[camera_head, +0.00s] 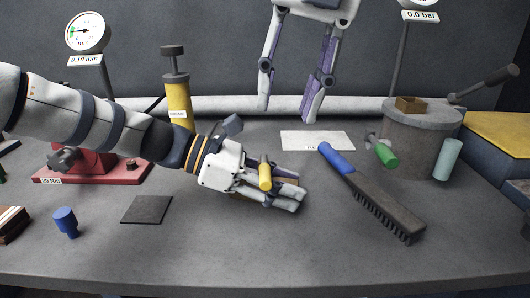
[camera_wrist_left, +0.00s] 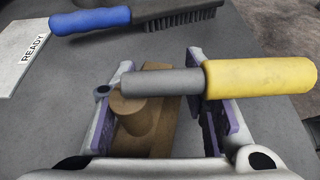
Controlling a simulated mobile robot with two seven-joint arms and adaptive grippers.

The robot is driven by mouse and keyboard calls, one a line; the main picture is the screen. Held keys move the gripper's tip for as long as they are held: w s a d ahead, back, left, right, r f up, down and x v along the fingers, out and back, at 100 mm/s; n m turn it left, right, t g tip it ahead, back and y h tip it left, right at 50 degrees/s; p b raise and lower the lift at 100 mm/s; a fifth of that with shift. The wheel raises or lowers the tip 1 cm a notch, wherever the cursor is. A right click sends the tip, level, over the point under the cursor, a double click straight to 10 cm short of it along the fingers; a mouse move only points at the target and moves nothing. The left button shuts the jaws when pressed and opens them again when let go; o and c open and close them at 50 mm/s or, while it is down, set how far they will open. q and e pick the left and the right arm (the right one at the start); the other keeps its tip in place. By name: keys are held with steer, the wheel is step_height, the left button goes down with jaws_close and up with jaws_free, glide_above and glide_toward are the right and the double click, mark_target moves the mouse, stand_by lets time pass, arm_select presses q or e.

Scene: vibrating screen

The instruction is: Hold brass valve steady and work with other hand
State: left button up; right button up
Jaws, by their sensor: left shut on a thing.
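The brass valve (camera_wrist_left: 158,133) has a dull brown body. A grey stem with a yellow handle (camera_wrist_left: 262,77) lies across its top, pointing right in the left wrist view. My left gripper (camera_head: 287,194) is low over the bench and shut on the valve, with the body between its purple-padded fingers. In the head view the fingers hide most of the body, and the yellow handle (camera_head: 265,176) stands up above them. My right gripper (camera_head: 288,114) hangs from the top of the head view, fingers wide apart and empty, behind and above the valve.
A blue-handled brush (camera_head: 380,203) lies right of the valve. A white card (camera_head: 318,140) lies behind. A grey drum (camera_head: 410,130), green-handled part (camera_head: 384,155) and pale cylinder (camera_head: 447,159) are at right. A dark mat (camera_head: 147,209) and blue piece (camera_head: 66,222) are at left. The front bench is clear.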

mark_target(264, 179)
steer(key=x, duration=1.1)
steer(key=shift+s+a, duration=0.15)
steer(key=shift+s, duration=0.05)
steer(key=shift+c, duration=0.6)
jaws_close()
